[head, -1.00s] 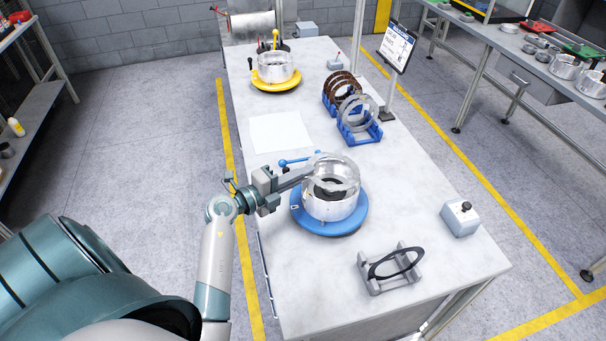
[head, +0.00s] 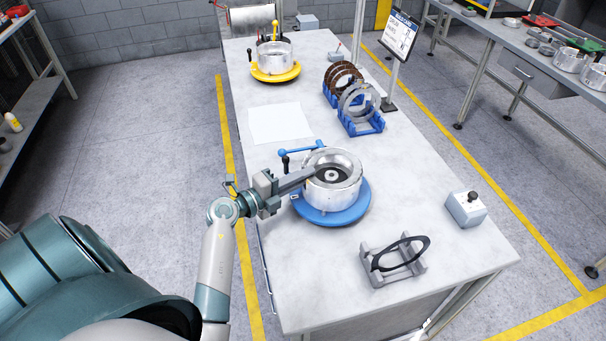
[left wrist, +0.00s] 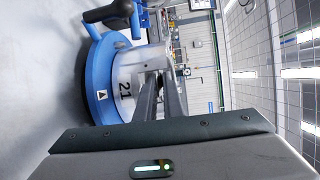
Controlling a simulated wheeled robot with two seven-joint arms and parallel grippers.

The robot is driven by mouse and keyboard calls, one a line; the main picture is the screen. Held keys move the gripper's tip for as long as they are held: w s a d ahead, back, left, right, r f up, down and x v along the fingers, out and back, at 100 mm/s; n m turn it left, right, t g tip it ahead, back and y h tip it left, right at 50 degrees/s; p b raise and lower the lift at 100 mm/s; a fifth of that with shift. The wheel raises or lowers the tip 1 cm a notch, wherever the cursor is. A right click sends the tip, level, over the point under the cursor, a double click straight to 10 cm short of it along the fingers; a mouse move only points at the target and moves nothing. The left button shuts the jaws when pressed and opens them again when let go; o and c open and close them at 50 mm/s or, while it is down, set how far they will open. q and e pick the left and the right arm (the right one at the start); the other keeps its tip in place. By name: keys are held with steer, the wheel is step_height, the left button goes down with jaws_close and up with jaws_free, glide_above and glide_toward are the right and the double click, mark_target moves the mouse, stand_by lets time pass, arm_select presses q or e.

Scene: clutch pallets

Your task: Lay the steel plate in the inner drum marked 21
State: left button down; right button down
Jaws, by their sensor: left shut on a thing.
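The silver inner drum (head: 334,197) stands on a round blue base (head: 330,217) at the middle of the bench. In the left wrist view its wall (left wrist: 124,88) carries the number 21. The grey steel plate (head: 346,160), a ring, lies nearly level at the drum's mouth. A dark ring and a pale hub show through its centre. My left gripper (head: 312,174) reaches over the drum's left rim, shut on the plate's near left edge. In the left wrist view its fingers (left wrist: 161,95) run to the drum, and I cannot make out the plate there. My right gripper is out of view.
A grey stand with a black ring (head: 402,253) and a grey control box (head: 466,210) are at the front right. Blue racks with rings (head: 360,122) stand behind. A second drum on a yellow base (head: 274,72) is farther back. A blue-handled lever (head: 297,152) is beside the drum.

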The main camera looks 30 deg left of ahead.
arm_select(q)
steer(key=shift+s+f, duration=0.1)
steer(key=shift+f, duration=0.55)
